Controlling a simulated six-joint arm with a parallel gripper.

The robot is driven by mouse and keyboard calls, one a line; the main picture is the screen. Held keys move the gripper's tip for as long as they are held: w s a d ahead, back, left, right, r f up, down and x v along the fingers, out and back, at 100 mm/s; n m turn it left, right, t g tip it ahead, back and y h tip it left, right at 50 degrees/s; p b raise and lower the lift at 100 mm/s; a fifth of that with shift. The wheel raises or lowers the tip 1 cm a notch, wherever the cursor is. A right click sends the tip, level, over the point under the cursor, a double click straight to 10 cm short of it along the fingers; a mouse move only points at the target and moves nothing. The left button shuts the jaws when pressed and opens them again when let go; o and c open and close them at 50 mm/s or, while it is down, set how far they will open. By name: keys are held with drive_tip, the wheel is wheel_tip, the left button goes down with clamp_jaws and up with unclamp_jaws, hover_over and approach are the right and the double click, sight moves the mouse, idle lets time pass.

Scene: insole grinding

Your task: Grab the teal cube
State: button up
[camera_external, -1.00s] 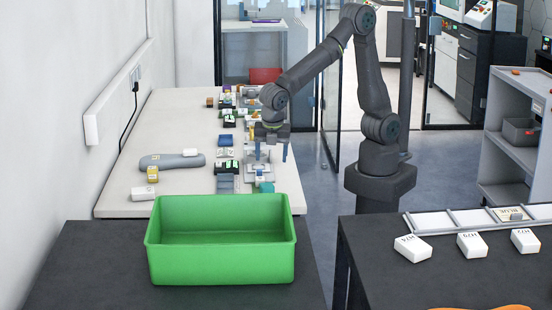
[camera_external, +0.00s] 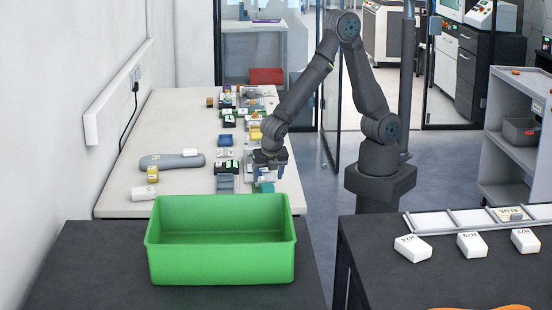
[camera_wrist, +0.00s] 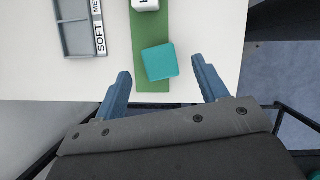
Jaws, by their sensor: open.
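The teal cube (camera_wrist: 160,62) lies on a green strip (camera_wrist: 152,22) near the table's edge in the wrist view. It is turned slightly and sits just ahead of my gripper, between the lines of the two fingers. In the external view the teal cube (camera_external: 266,187) shows small at the front right of the white table, just under my gripper (camera_external: 268,172). My gripper (camera_wrist: 162,85) is open and empty, with one blue finger on each side of the cube's position. Any contact between fingers and cube cannot be seen.
A white block (camera_wrist: 146,4) sits on the strip beyond the cube. A grey tray labelled SOFT (camera_wrist: 76,28) lies to the left. The white table (camera_wrist: 30,75) ends close by. A green bin (camera_external: 221,260) stands in front of the table in the external view.

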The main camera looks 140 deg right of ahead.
sight(268, 183)
drive_tip(key=shift+w+a+x, duration=0.1)
drive_tip(key=shift+a+x, duration=0.05)
drive_tip(key=shift+x, duration=1.2)
drive_tip(key=shift+w+a+x, duration=0.1)
drive_tip(key=shift+a+x, duration=0.05)
drive_tip(key=shift+x, duration=1.2)
drive_tip(key=shift+f, duration=0.1)
drive_tip(key=c, duration=1)
